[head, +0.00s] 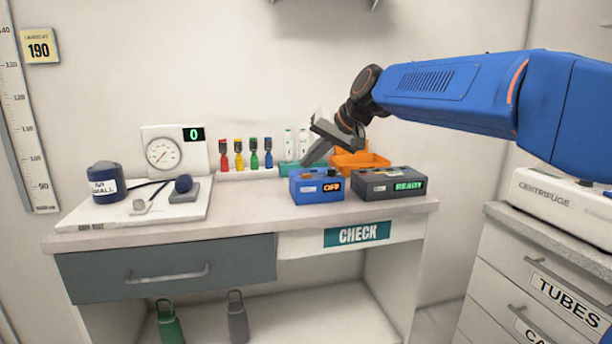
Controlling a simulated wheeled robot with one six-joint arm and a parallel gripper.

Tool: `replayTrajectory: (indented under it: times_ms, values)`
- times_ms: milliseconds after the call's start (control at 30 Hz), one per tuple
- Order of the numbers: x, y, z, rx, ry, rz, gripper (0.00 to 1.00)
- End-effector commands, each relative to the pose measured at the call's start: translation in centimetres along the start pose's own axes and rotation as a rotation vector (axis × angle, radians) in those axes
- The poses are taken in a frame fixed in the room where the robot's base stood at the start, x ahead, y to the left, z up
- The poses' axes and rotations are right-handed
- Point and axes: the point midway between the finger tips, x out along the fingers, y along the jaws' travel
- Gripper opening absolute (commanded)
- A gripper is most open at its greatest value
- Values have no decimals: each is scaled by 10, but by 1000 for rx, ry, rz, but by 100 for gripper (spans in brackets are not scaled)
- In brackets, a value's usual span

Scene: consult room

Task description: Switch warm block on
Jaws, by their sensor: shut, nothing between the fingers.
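A blue box (304,190) stands near the front of the desk, right of centre. Its small display reads "OFF" in orange, and I take it to be the warm block. An orange part and a dark part show on its top, too small to make out well. My gripper (307,162) is shut and empty. It points down and to the left, with its tips just above and behind the blue box in the picture. I cannot tell whether it touches anything.
A dark grey box (372,190) reading "READY" stands right beside the blue box. An orange tray (375,160) and a coloured bottle rack (246,174) stand behind. A cuff, gauge and board (100,219) lie left. A centrifuge (560,200) stands right. The desk's front middle is clear.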

Motion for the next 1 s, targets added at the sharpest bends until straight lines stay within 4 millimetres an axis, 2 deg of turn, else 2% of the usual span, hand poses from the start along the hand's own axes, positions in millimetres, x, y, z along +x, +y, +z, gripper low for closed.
replayTrajectory:
  times_ms: [1000]
  values:
    - [6, 4, 4, 0, 1, 0, 0]
